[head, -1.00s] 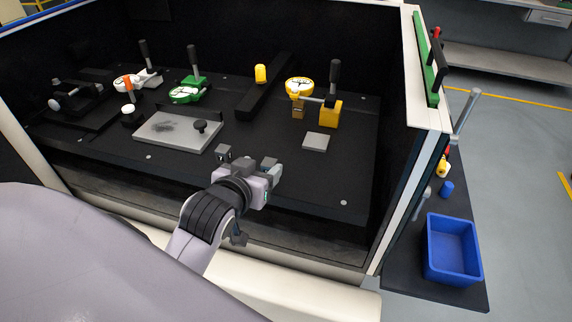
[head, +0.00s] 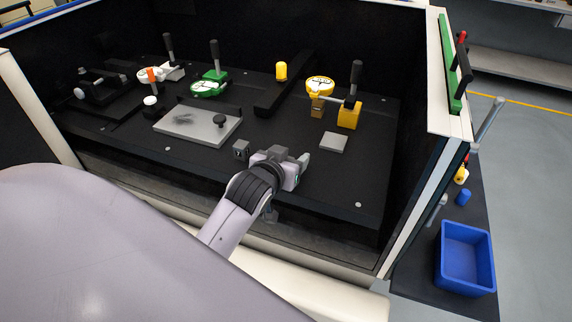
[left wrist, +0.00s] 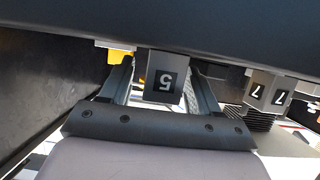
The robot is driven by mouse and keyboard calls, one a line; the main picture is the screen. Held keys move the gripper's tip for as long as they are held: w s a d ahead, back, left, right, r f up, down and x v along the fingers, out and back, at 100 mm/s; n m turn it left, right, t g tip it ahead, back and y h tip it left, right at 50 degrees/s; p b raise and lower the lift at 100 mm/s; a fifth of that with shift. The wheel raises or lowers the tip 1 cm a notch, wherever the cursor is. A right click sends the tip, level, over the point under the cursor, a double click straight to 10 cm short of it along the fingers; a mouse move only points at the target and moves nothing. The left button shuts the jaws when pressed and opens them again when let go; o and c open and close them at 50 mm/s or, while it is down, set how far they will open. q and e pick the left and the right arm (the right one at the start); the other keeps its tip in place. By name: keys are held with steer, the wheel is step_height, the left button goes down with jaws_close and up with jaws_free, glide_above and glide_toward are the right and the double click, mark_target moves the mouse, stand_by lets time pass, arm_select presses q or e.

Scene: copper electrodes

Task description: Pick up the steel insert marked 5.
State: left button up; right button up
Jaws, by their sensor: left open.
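The steel insert marked 5 (left wrist: 163,78) is a grey block with a black number plate, seen in the left wrist view between the two fingers of my left gripper (head: 280,158). The fingers are apart, one on each side of the insert, and I cannot tell whether either touches it. In the head view the gripper is low over the front of the black board and largely hides this insert. A second insert, marked 7 (left wrist: 268,92), stands close to the right of the fingers in the wrist view; it also shows left of the gripper in the head view (head: 241,150).
A grey plate with a knob (head: 190,127) lies to the left on the board (head: 320,195). A small grey square (head: 333,143) and a yellow clamp fixture (head: 349,115) are to the right. A blue bin (head: 466,258) stands outside the right wall.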

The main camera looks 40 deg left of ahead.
arm_select(q)
jaws_close()
steer(key=shift+r, duration=0.1)
